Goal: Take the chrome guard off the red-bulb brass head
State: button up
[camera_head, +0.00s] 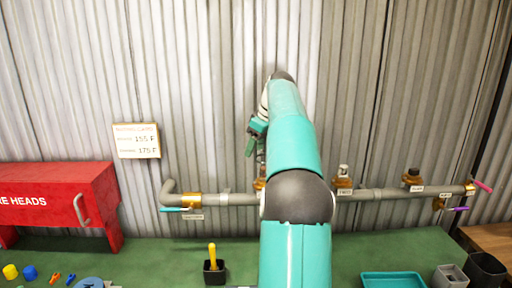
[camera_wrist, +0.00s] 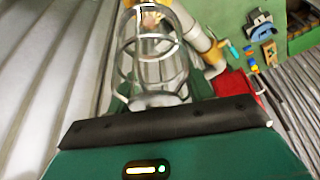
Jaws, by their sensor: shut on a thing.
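The chrome guard (camera_wrist: 121,52), a wire cage, stands up from my gripper in the wrist view. My gripper (camera_wrist: 162,112) is shut on its near end. Through the wires I see a brass-coloured part (camera_wrist: 150,18) at the far end; I cannot tell whether the guard still touches it. No red bulb can be made out. In the head view my gripper (camera_head: 251,145) is above the pipe, left of my arm. A brass fitting (camera_head: 259,184) shows below it, partly hidden by my arm.
A grey pipe (camera_head: 236,199) runs along the corrugated wall, with more brass fittings to the right (camera_head: 343,183). A red cabinet (camera_head: 60,196) stands at left. On the green bench are a black holder (camera_head: 214,272), a teal tray (camera_head: 393,280) and a grey cup (camera_head: 449,277).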

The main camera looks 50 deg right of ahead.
jog(key=shift+r, duration=0.15)
jog(key=shift+r, duration=1.9)
jog(key=shift+f, duration=0.1)
